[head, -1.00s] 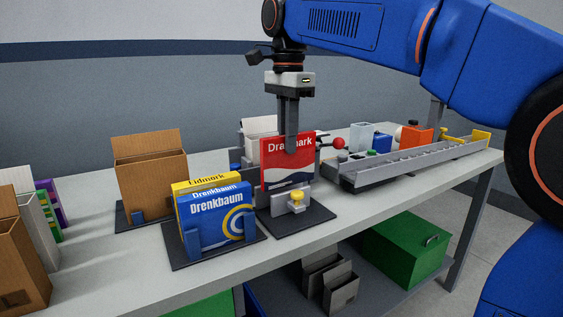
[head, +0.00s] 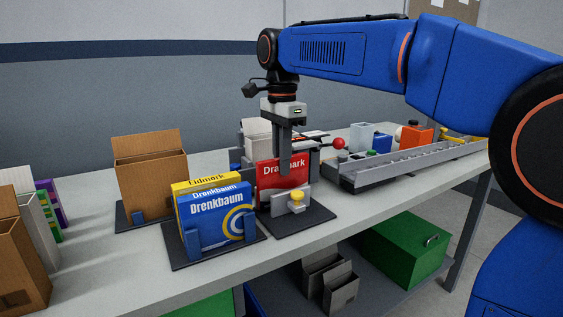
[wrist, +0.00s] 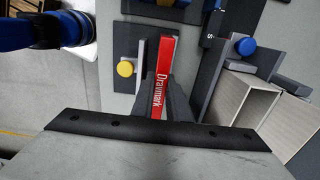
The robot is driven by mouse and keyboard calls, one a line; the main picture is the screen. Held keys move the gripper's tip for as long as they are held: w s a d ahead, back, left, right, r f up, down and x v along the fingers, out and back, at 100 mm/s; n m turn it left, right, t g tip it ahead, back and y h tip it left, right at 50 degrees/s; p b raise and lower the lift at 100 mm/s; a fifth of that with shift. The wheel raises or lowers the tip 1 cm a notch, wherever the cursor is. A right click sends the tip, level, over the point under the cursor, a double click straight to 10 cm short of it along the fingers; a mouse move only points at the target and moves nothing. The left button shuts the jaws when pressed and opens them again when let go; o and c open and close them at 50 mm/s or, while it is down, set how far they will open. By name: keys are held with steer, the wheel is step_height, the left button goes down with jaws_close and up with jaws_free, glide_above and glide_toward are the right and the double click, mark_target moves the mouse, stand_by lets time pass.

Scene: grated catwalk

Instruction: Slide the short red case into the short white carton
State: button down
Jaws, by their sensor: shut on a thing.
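The red case (head: 270,182), lettered "Dravmark", stands upright on edge between my gripper's fingers (head: 285,160). Its lower part is behind a grey plate with a yellow knob (head: 297,197) on a dark base. In the wrist view the narrow red edge of the case (wrist: 163,75) lies between the fingers (wrist: 165,105), beside that grey plate (wrist: 139,75). I cannot tell whether its bottom touches the base. A short white carton (head: 257,128) stands behind the case, partly hidden; it appears open-topped to the right in the wrist view (wrist: 245,98).
Blue and yellow cases (head: 213,212) stand in a holder to the left. A brown open carton (head: 150,180) is behind them. A red-knobbed lever (head: 338,143) and a long grey rail (head: 410,162) lie to the right. The table's front strip is clear.

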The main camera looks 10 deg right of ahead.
steer(key=c, duration=1.7)
jaws_free()
steer(key=shift+f, duration=0.15)
steer(key=shift+c, duration=0.2)
step_height(320, 180, up, 17)
steer(key=shift+s, duration=0.1)
